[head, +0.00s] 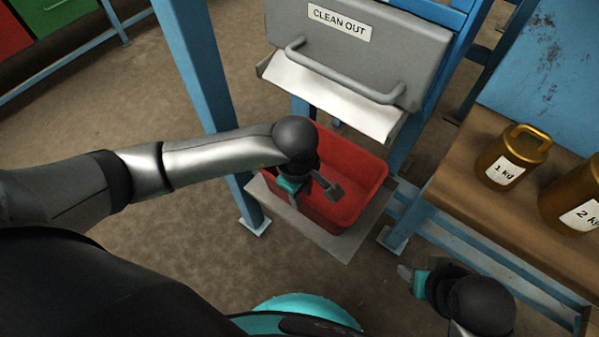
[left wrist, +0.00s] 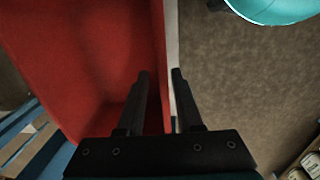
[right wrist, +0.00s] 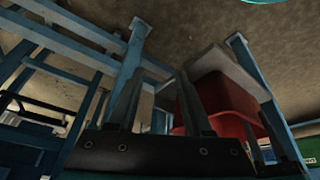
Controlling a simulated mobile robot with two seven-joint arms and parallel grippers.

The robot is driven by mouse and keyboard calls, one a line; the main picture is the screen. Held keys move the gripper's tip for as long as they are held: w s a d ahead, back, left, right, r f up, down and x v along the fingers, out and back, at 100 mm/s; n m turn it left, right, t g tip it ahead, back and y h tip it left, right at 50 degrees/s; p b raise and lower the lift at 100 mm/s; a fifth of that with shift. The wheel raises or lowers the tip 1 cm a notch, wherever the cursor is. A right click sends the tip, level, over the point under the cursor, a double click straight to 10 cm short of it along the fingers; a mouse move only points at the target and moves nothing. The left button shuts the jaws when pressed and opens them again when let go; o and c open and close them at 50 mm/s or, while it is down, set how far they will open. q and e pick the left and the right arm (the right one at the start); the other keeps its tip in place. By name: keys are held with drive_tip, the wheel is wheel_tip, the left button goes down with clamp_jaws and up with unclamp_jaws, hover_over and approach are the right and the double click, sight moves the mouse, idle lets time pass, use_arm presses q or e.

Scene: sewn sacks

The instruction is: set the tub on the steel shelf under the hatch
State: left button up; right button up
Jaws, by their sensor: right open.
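The red tub (head: 366,172) is upright and looks empty. It appears to sit on the grey steel shelf (head: 345,245) under the hatch (head: 365,45) marked CLEAN OUT. Its bottom contact is hidden. My left gripper (head: 312,188) is at the tub's near left side. In the left wrist view, its fingers (left wrist: 160,75) straddle the tub's wall (left wrist: 156,30), one inside and one outside, with a narrow gap showing beside the wall. My right gripper (head: 408,272) is open and empty, low and right of the shelf; its fingers (right wrist: 158,78) point toward the frame and tub (right wrist: 215,100).
Blue posts (head: 205,65) flank the shelf. The hatch's pale lip (head: 330,95) overhangs the tub's back. A wooden bench (head: 470,205) at the right carries brass weights (head: 513,157). The brown floor (head: 140,235) at the left is clear.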

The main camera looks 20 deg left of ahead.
use_arm(q)
wheel_tip(320, 180, up, 7)
drive_tip(key=p, duration=0.3)
drive_tip(key=shift+s, duration=0.3)
use_arm(e)
wheel_tip(320, 180, down, 7)
drive_tip(key=s+g, duration=0.1)
use_arm(q)
drive_tip(key=shift+o, duration=0.2)
drive_tip(key=shift+a+r, duration=0.1)
use_arm(e)
drive_tip(key=shift+s, duration=0.1)
idle(0.4)
